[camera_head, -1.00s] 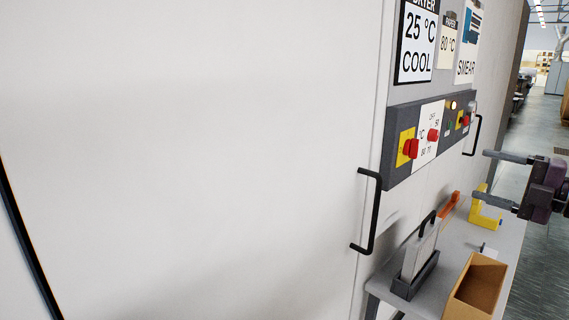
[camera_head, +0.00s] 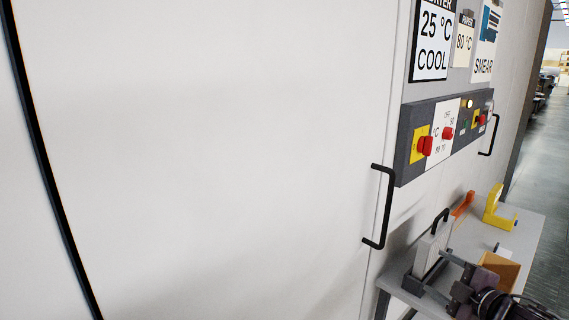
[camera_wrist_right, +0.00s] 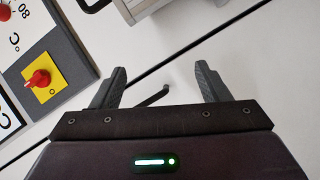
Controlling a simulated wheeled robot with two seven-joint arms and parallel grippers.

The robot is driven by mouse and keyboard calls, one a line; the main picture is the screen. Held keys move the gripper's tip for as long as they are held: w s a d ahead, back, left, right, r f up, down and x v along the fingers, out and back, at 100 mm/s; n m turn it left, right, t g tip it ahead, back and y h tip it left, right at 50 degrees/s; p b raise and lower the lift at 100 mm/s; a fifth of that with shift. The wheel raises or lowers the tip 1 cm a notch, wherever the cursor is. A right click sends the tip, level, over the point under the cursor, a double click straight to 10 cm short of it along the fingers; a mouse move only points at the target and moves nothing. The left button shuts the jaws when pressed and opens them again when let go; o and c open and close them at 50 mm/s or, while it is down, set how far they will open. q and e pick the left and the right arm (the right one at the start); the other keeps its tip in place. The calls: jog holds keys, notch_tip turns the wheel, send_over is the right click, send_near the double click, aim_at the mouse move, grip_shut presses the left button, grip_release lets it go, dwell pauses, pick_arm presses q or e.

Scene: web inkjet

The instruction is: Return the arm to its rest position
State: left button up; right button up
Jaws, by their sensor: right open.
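My right gripper (camera_head: 430,268) is at the lower right of the head view, over the grey table and in front of the wooden box. Its two grey fingers point left and stand apart. The right wrist view shows the same gripper (camera_wrist_right: 158,86) open, with no object held between the fingers. Behind them are a black handle and the pale panel. My left gripper is in neither view.
A control panel (camera_head: 404,150) with red knobs sits on the white cabinet (camera_head: 220,150), beside a black handle (camera_head: 386,205). The grey table (camera_head: 528,232) bears a yellow bracket (camera_head: 493,206), an orange tool (camera_head: 463,204), a holder with a plate (camera_head: 428,252) and a wooden box (camera_head: 503,268).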

jog(key=s+a+f+m+g+h, duration=0.4)
jog(key=s+a+f+m, duration=0.4)
jog(key=s+f, duration=0.3)
jog(key=s+a+f+m+g, duration=0.2)
jog(key=s+a+m+g, duration=0.15)
jog(key=s, duration=0.45)
jog(key=s+a+f+m+g, duration=0.3)
jog(key=s+a+g, duration=0.15)
jog(key=s, duration=0.45)
notch_tip(320, 180, down, 31)
jog(key=s+g+p, duration=0.1)
jog(key=s+p, duration=0.1)
jog(key=s, duration=0.1)
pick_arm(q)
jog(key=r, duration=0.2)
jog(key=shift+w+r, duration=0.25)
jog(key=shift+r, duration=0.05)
pick_arm(e)
jog(key=s+d+f+g, duration=0.1)
jog(key=s+d+f, duration=0.2)
jog(key=s+f, duration=1.1)
jog(key=s, duration=0.4)
jog(key=shift+d+f, duration=0.2)
jog(key=shift+f, duration=0.15)
